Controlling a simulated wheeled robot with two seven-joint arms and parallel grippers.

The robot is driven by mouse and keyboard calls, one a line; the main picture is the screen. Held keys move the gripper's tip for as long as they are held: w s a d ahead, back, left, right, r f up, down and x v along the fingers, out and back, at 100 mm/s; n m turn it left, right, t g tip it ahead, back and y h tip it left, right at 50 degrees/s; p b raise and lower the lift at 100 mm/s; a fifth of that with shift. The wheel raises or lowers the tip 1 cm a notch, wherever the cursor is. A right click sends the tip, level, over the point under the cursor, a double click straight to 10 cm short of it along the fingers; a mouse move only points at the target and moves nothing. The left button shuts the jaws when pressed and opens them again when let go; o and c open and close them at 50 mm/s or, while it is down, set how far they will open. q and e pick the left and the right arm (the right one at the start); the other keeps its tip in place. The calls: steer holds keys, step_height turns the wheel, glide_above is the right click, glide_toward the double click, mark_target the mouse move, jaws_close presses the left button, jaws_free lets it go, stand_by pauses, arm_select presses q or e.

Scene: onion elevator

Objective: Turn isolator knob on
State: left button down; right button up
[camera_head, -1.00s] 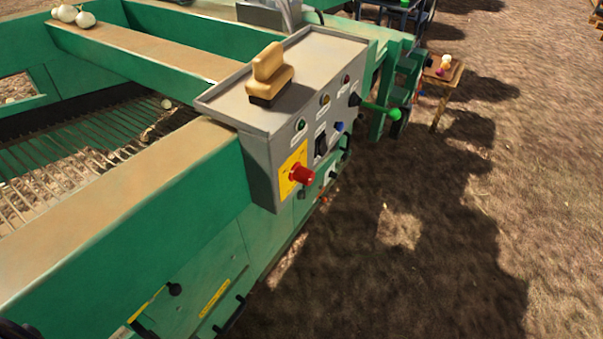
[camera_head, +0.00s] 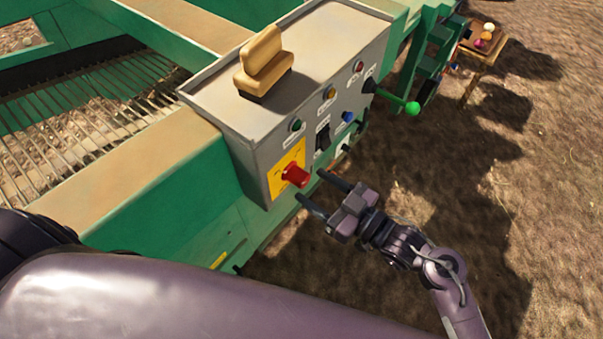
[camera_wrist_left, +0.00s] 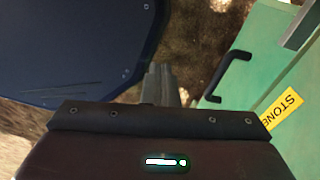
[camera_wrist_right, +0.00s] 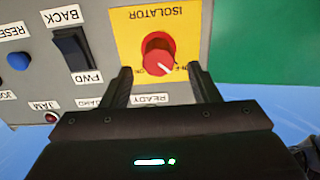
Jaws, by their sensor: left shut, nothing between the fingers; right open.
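The isolator knob (camera_head: 295,174) is red and round and sits on a yellow plate (camera_head: 286,168) on the grey control box. In the right wrist view the knob (camera_wrist_right: 158,54) shows a white pointer line on its face, aimed down and to the right in that picture, near small lettering. My right gripper (camera_head: 311,186) is open, its two fingers pointing at the knob and apart from it. In the right wrist view its fingers (camera_wrist_right: 160,80) lie on either side of the knob, nearer the camera. My left gripper (camera_wrist_left: 160,84) is shut and empty, beside a green panel.
The grey control box (camera_head: 250,118) also carries a black rocker switch (camera_head: 322,139), a blue button (camera_head: 348,117), small lamps and a green-tipped lever (camera_head: 412,108). A brush (camera_head: 264,62) rests on top. A green panel with a black handle (camera_wrist_left: 228,76) is close to my left gripper.

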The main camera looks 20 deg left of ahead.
mark_target(307, 181)
arm_select(q)
steer(key=shift+w+r, duration=0.45)
steer(key=shift+w, duration=0.15)
arm_select(e)
steer(key=shift+x, duration=2.3)
steer(key=shift+c, duration=0.4)
steer(key=c, duration=0.9)
steer(key=shift+w+r+m+p, duration=0.1)
steer(key=shift+r+m+p, duration=0.05)
steer(key=shift+m+p, duration=1.3)
steer(key=m+p, duration=0.4)
steer(key=m, duration=0.1)
steer(key=shift+w, duration=0.1)
steer(key=m+p, duration=0.3)
steer(key=m, duration=0.2)
steer(key=shift+d+m+p, duration=0.1)
steer(key=shift+m+p, duration=0.15)
steer(key=shift+p, duration=0.05)
arm_select(q)
step_height(307, 181, up, 12)
steer(key=p, duration=0.2)
steer(key=shift+s, duration=0.15)
arm_select(e)
steer(key=shift+w+f+m, duration=0.1)
steer(key=shift+f+m, duration=0.1)
steer(key=shift+m, duration=0.95)
steer(key=shift+f+m, duration=0.15)
steer(key=shift+m, duration=1)
